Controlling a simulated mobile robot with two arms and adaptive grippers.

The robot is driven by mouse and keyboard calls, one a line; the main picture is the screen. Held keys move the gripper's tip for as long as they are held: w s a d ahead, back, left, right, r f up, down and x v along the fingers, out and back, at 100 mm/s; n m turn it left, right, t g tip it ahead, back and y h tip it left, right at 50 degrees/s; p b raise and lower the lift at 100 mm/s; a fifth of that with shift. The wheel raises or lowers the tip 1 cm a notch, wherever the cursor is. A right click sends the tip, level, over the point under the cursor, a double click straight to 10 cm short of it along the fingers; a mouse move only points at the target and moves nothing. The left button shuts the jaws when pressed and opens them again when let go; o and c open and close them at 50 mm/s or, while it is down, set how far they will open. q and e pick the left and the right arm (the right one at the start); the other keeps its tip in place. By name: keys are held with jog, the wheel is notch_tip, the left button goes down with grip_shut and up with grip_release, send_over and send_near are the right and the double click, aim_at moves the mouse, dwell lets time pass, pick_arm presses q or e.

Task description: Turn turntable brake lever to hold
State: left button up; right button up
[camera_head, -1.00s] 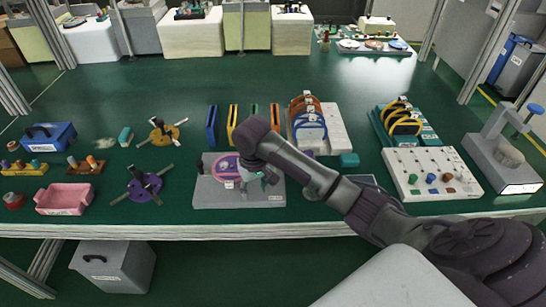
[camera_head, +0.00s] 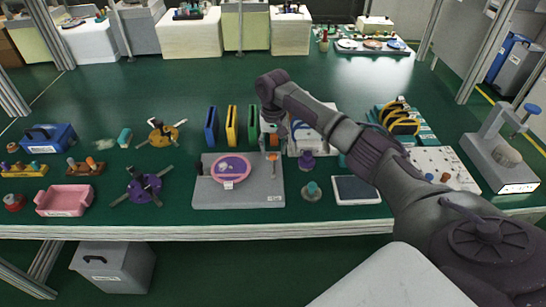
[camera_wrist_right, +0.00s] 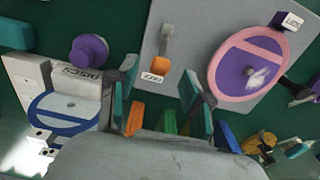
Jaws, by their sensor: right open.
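The turntable is a grey base plate (camera_head: 208,199) carrying a purple disc with a pink ring (camera_head: 231,168). It also shows in the right wrist view (camera_wrist_right: 246,66). At the plate's right side is a small lever with a grey stem and an orange end (camera_head: 273,160); the orange end (camera_wrist_right: 160,82) is beside a white label whose text I cannot read surely. My left gripper is not in view.
Upright coloured plates (camera_head: 231,122) stand behind the turntable. A white rack with blue-rimmed discs is partly behind my arm. A purple knob (camera_head: 306,160), a teal-topped piece (camera_head: 312,193) and a tablet (camera_head: 356,190) lie right of it. A purple spoked part (camera_head: 143,188) is left.

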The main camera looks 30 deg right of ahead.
aim_at(273, 155)
notch_tip(273, 155, down, 5)
jog(key=shift+f, duration=0.1)
dwell(0.3)
grip_shut()
